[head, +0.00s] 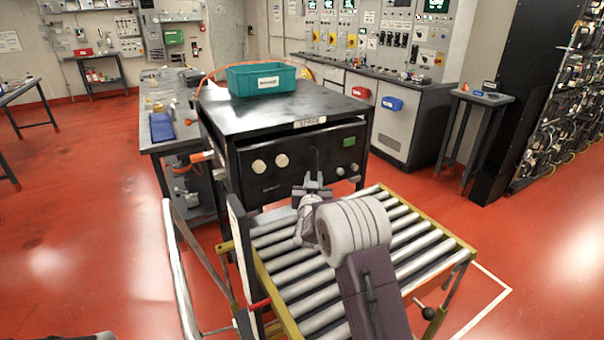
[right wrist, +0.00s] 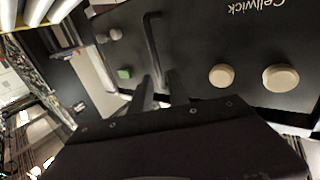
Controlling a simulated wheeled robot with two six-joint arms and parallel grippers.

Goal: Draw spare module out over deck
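The spare module (head: 300,165) is a black box with a flat front panel, two cream knobs, a green patch and a dark bar handle. It sits in the bay of a black cabinet (head: 300,108) behind the roller deck (head: 309,279). My right gripper (head: 313,180) is at the module's front, over the deck's far end. In the right wrist view its fingers (right wrist: 160,85) stand close on both sides of the handle (right wrist: 153,40) and look shut on it; exact contact is hard to see. The panel (right wrist: 215,45) reads "Cellwick". My left gripper is out of view.
A teal bin (head: 262,80) stands on the cabinet top. A grey workbench (head: 165,115) is at the left and a control console (head: 400,105) behind at the right. The visible deck rollers are bare apart from my arm above them. Red floor lies open on both sides.

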